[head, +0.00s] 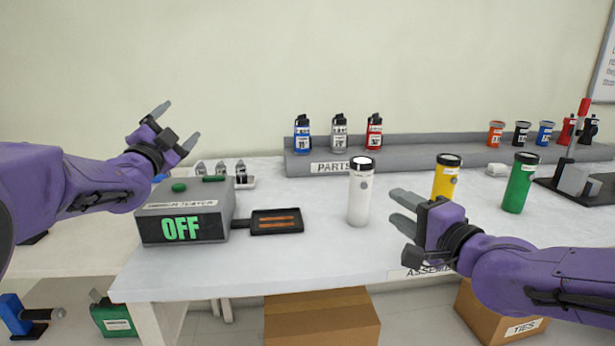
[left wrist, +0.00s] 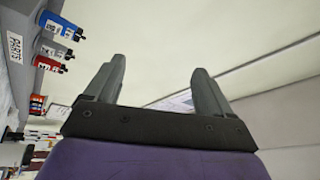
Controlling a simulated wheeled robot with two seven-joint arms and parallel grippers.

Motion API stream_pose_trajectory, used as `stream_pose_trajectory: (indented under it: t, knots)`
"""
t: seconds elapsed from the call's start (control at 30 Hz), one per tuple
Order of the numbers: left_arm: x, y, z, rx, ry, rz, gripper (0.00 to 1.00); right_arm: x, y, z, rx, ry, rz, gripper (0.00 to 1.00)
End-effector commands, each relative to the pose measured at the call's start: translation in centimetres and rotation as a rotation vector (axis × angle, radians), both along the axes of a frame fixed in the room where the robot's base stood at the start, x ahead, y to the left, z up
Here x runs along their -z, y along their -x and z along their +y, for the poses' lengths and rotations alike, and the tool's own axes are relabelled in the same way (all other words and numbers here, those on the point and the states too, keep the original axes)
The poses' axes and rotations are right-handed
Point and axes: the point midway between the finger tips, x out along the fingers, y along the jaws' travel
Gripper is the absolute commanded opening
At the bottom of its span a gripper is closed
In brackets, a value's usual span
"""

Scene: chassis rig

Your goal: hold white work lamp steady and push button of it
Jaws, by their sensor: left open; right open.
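The white work lamp (head: 360,193) stands upright on the table, a white cylinder with a dark cap on top. The button is not clearly told apart on it. My right gripper (head: 398,209) is open and empty, just right of the lamp, with its fingers pointing left towards it and apart from it. My left gripper (head: 178,124) is open and raised above the grey box at the left, well away from the lamp. In the left wrist view its two fingers (left wrist: 155,88) are spread with nothing between them.
A yellow lamp (head: 447,177) and a green lamp (head: 520,183) stand right of the white one. A grey box reading OFF (head: 182,217) and a small dark tray (head: 277,222) are at left. A parts shelf (head: 430,152) with bottles runs along the back.

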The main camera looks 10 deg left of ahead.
Motion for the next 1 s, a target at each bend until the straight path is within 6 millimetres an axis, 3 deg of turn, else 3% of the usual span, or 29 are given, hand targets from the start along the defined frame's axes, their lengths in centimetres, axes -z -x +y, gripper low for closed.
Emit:
stream_pose_trajectory:
  t: [0.03, 0.1, 0.3, 0.4, 0.5, 0.6, 0.7, 0.87, 1.0]
  knots:
    - [0.1, -1.0, -3.5, 0.028, -0.168, 0.011, 0.83, 0.0, 0.0, 0.0, 0.0, 0.0, 0.0, 0.43]
    - [0.7, -2.1, -8.4, 0.058, -0.429, 0.014, 0.83, 0.0, 0.0, 0.0, 0.0, 0.0, 0.0, 0.43]
    - [4.3, -3.4, -21.5, 0.128, -1.18, -0.1, 0.83, 0.0, 0.0, 0.0, 0.0, 0.0, 0.0, 0.43]
    - [6.3, -3.1, -27.2, 0.145, -1.508, -0.224, 0.83, 0.0, 0.0, 0.0, 0.0, 0.0, 0.0, 0.43]
    - [8.0, -2.4, -31.5, 0.148, -1.757, -0.358, 0.83, 0.0, 0.0, 0.0, 0.0, 0.0, 0.0, 0.43]
    - [9.1, -1.8, -34.3, 0.14, -1.916, -0.466, 0.83, 0.0, 0.0, 0.0, 0.0, 0.0, 0.0, 0.43]
    - [9.8, -1.4, -35.7, 0.132, -1.996, -0.526, 0.83, 0.0, 0.0, 0.0, 0.0, 0.0, 0.0, 0.43]
    - [11.6, -1.3, -36.0, 0.133, -2.015, -0.541, 0.83, 0.0, 0.0, 0.0, 0.0, 0.0, 0.0, 0.43]
    - [14.7, -1.4, -35.9, 0.135, -2.012, -0.537, 0.83, 0.0, 0.0, 0.0, 0.0, 0.0, 0.0, 0.43]
